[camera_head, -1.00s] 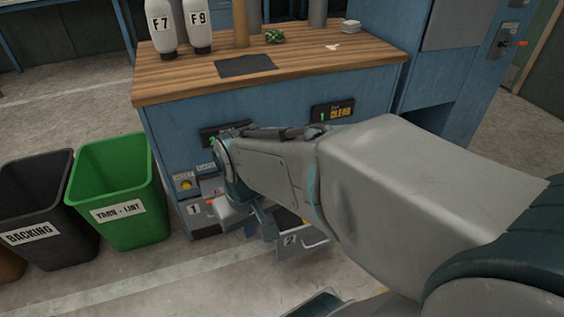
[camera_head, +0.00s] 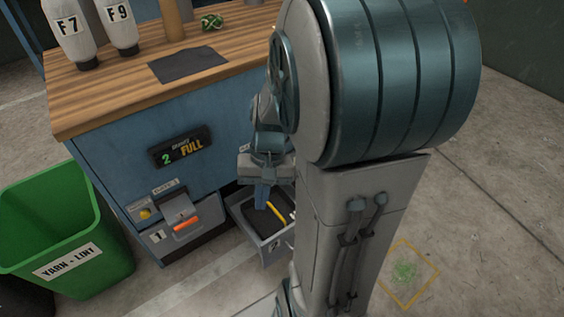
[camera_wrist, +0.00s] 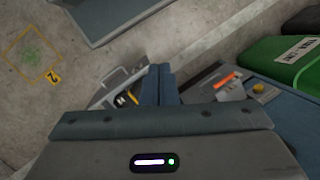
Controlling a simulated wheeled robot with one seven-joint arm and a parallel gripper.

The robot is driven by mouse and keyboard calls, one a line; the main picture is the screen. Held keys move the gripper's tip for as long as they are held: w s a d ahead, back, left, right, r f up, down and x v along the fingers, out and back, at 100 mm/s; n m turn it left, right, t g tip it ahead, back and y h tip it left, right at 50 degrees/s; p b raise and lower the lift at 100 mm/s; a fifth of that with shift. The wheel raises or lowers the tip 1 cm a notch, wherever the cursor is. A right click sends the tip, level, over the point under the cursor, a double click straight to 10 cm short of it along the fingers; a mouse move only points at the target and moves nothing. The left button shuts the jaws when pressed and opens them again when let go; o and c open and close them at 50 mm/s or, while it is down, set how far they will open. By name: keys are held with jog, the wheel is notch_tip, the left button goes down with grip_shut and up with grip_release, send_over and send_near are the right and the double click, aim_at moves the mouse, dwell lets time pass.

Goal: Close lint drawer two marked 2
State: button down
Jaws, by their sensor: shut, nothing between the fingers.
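My gripper (camera_head: 262,207) is shut and empty, pointing down over the drawer's left rear part. In the wrist view the shut fingers (camera_wrist: 161,68) lie beside the open drawer (camera_wrist: 110,84), between it and drawer one. I cannot tell whether they touch drawer two.
Drawer one (camera_head: 190,228), with an orange handle, sits left of drawer two. A display (camera_head: 181,147) above it reads 2 FULL. A green YARN-LINT bin (camera_head: 62,235) stands at left. A yellow floor square (camera_head: 405,273) marks open floor at right.

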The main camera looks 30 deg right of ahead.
jog(key=w+d+f+m+t+y+b, duration=0.1)
jog(key=d+f+m+y, duration=0.5)
jog(key=d+f+m, duration=0.4)
jog(key=s+d+f+m+t+h+b, duration=0.1)
jog(key=s+d+f+m+t+h, duration=0.15)
jog(key=d+f+m+t, duration=0.5)
jog(key=s+d+f+m+t+h+b, duration=0.15)
jog(key=s+d+f+m+t, duration=0.3)
jog(key=f, duration=0.65)
jog(key=s+d+f+m+t+h+b, duration=0.1)
jog(key=s+d+f+m+t+h, duration=0.2)
jog(key=f+m+t, duration=0.5)
jog(key=w+g+b, duration=0.1)
jog(key=w+b, duration=0.3)
jog(key=w, duration=1)
jog(key=shift+a+f+m+h, duration=0.3)
jog(key=shift+a, duration=0.1)
